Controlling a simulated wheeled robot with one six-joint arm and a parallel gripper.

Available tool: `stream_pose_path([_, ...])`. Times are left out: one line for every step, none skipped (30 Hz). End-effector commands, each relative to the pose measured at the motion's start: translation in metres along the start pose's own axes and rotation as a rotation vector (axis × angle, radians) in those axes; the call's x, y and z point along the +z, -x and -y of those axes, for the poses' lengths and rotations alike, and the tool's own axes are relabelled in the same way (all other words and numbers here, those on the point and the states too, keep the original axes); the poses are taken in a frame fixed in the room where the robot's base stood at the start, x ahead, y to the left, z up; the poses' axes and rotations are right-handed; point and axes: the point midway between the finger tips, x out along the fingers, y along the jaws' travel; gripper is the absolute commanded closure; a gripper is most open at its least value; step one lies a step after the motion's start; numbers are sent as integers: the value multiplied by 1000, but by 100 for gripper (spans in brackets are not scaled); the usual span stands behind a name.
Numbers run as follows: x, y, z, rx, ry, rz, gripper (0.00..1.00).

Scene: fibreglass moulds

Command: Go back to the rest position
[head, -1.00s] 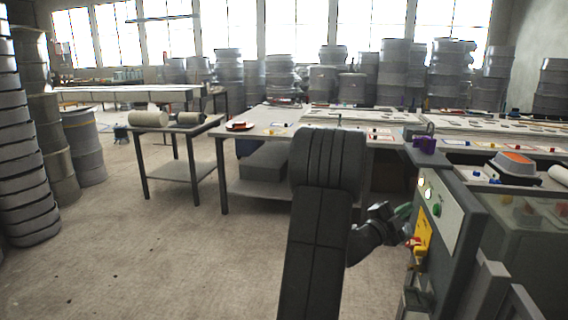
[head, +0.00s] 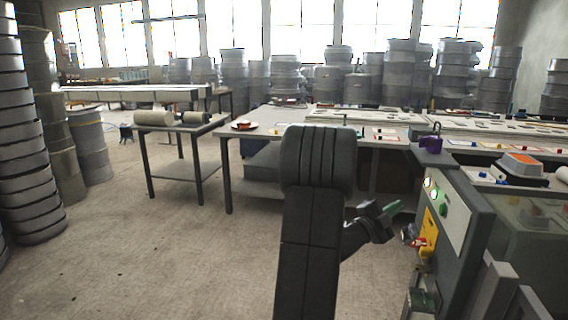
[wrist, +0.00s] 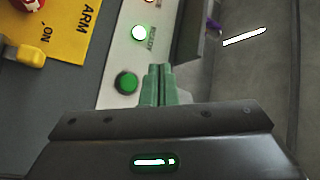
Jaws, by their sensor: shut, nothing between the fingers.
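My gripper (head: 393,208) is at the end of my dark arm, just left of the grey control panel (head: 458,208). Its green fingers (wrist: 158,86) are together in the wrist view, with nothing visible between them. In the wrist view the panel behind them shows a green button (wrist: 127,82), a lit white lamp (wrist: 138,33) and a yellow plate (wrist: 62,28) with a yellow handle (wrist: 22,50). In the head view the fingers look apart from the panel. My arm hides part of the table behind it.
A large worktable (head: 262,120) stands behind my arm, and a small table (head: 172,132) with rolls is to its left. A purple padlock-like thing (head: 431,144) sits above the panel. Stacks of grey drums (head: 20,150) stand at the far left.

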Motion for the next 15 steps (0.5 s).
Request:
stream_pose_path([-3, -3, -2, 1, 1, -2, 100])
stream_pose_path([-4, -5, -3, 2, 1, -2, 100])
stream_pose_path([-7, -8, -6, 3, 0, -3, 100])
stream_pose_path([-9, -11, -7, 2, 0, -3, 100])
stream_pose_path([-11, -14, -9, 2, 2, -2, 100])
stream_pose_path([-14, -18, -13, 3, 2, -3, 100])
stream_pose_path([-17, -22, -15, 4, 1, -2, 100])
stream_pose_path([-20, -25, -18, 4, 2, -2, 100])
stream_pose_path([-23, -30, -24, 3, 1, -4, 100])
stream_pose_path([-24, -32, -27, 3, 0, -3, 100])
stream_pose_path([-21, -31, -27, 1, -2, -2, 100])
stream_pose_path([-21, -31, -27, 0, -3, -2, 100])
stream_pose_path([-21, -31, -27, 0, -4, -2, 100])
stream_pose_path([-21, -31, -28, 0, -3, -3, 100])
stream_pose_path([-22, -32, -28, 0, -2, -2, 100])
